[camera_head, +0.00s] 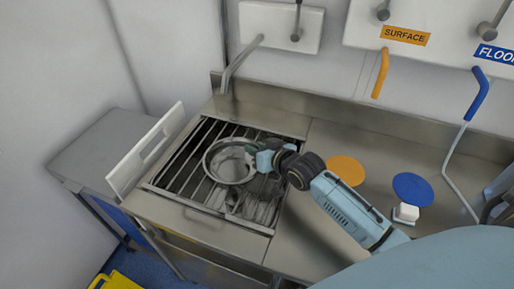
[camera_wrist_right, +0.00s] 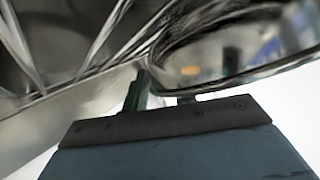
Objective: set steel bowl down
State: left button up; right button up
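The steel bowl (camera_head: 230,167) is a round shiny dish over the metal rack (camera_head: 185,178) of the sink, roughly level. I cannot tell whether it rests on the bars. My right gripper (camera_head: 254,163) is at the bowl's right rim, its arm coming from the right. In the right wrist view the bowl's rim (camera_wrist_right: 240,75) fills the upper right, with the fingers (camera_wrist_right: 158,92) at its near edge. The fingers appear closed on the rim, though the tips are partly hidden. My left gripper is not in view.
A white board (camera_head: 145,150) stands upright along the sink's left edge. The tap (camera_head: 240,65) reaches over the back. On the right counter lie an orange disc (camera_head: 346,169), a blue disc (camera_head: 412,189) and a white block (camera_head: 405,213). The front counter is clear.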

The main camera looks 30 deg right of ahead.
jog(key=shift+s+r, duration=0.1)
jog(key=shift+r, duration=0.05)
jog(key=p+v, duration=0.1)
jog(key=v, duration=1)
jog(key=shift+s+r+p, duration=0.15)
jog(key=shift+s+p, duration=0.05)
jog(key=shift+p, duration=0.15)
jog(key=shift+s+d, duration=0.1)
jog(key=shift+s, duration=0.05)
